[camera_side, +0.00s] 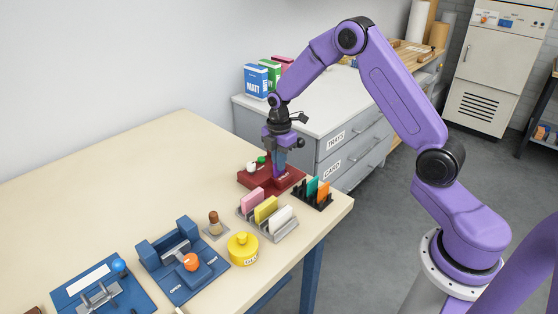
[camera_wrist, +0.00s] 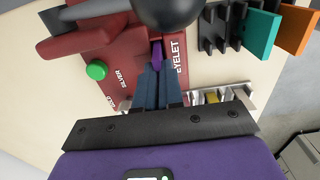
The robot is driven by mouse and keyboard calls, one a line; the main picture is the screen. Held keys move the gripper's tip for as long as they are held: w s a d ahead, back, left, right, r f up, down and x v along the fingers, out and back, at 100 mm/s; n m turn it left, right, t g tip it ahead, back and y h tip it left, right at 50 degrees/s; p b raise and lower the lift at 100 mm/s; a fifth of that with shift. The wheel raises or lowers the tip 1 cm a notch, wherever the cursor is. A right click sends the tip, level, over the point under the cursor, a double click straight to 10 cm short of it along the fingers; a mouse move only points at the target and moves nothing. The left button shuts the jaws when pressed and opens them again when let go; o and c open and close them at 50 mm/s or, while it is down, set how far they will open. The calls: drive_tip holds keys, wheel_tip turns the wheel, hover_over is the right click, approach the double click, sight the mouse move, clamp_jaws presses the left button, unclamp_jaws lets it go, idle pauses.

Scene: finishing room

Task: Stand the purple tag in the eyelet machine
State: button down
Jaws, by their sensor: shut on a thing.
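The eyelet machine is a dark red block (camera_side: 256,184) at the far right end of the bench. In the wrist view its red top (camera_wrist: 125,62) carries the words EYELET, SILVER and GOLD and a green button (camera_wrist: 96,70). My gripper (camera_wrist: 157,70) points down at the machine, its blue fingers shut on the purple tag (camera_wrist: 157,54). The tag is at the machine, beside the EYELET lettering, under a dark round part. In the side view my gripper (camera_side: 278,171) is low over the machine. The tag's lower edge is hidden, so I cannot tell whether it is seated.
A grey rack (camera_side: 270,231) with pink, yellow and white tags stands in front of the machine. A black rack (camera_side: 325,203) holds teal and orange tags to its right. A yellow pot (camera_side: 242,247), a small bottle (camera_side: 214,223) and blue fixtures (camera_side: 176,277) stand nearer. The bench's left back is clear.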

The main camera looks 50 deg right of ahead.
drive_tip(key=shift+f, duration=0.55)
drive_tip(key=c, duration=1.5)
unclamp_jaws()
drive_tip(key=shift+c, duration=0.2)
drive_tip(key=shift+r, duration=0.1)
wheel_tip(320, 180, up, 11)
